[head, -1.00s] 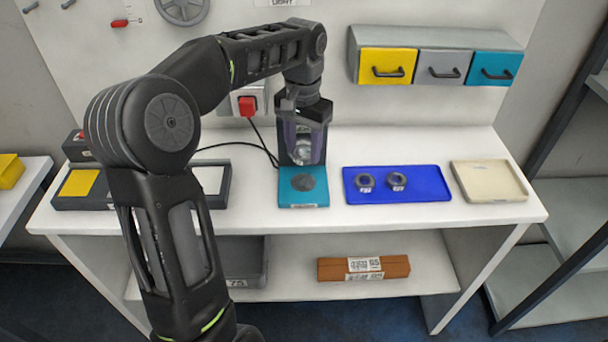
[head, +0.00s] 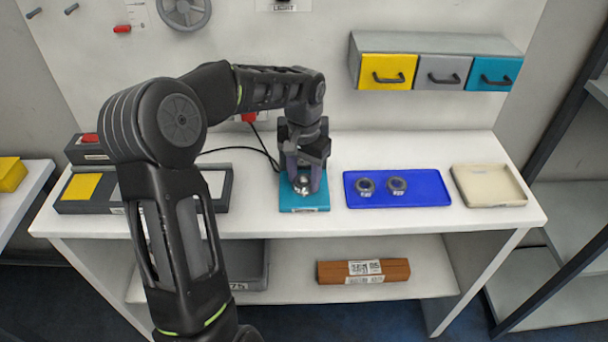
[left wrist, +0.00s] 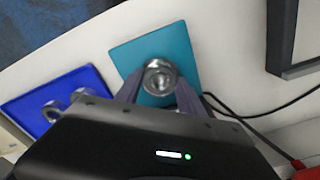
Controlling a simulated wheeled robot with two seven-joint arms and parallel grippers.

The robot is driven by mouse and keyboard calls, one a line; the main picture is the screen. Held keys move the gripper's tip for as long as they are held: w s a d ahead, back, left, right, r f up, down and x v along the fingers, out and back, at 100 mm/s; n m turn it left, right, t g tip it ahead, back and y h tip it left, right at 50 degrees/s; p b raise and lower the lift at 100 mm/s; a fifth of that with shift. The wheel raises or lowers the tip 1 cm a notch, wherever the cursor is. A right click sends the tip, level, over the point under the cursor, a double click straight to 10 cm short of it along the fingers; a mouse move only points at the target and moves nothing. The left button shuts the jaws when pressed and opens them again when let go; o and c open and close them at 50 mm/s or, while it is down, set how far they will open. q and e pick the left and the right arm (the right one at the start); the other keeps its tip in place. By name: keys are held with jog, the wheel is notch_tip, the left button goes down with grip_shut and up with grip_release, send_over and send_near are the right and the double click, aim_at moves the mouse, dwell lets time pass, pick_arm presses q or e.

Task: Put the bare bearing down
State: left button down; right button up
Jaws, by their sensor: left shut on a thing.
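The bare bearing (head: 302,185) is a shiny metal ring between the fingers of my left gripper (head: 304,182). My left gripper is shut on it, low over the teal mat (head: 304,207). The bearing also shows between the fingertips in the left wrist view (left wrist: 160,77), in front of the teal mat (left wrist: 185,45). I cannot tell whether it touches the dark round spot on the mat, which is hidden. My right gripper is not in view.
A blue tray (head: 425,198) with two labelled bearings (head: 365,186) lies to the right. An empty cream tray (head: 488,185) is further right. A black-framed board with a yellow panel (head: 82,186) is at left. A cable (head: 225,147) runs behind the mat.

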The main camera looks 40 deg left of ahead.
aim_at(304, 181)
pick_arm(q)
jog(key=shift+f, duration=0.15)
jog(key=c, duration=0.7)
grip_release()
jog(key=shift+r, duration=0.65)
notch_tip(304, 181, up, 11)
jog(key=p, duration=0.1)
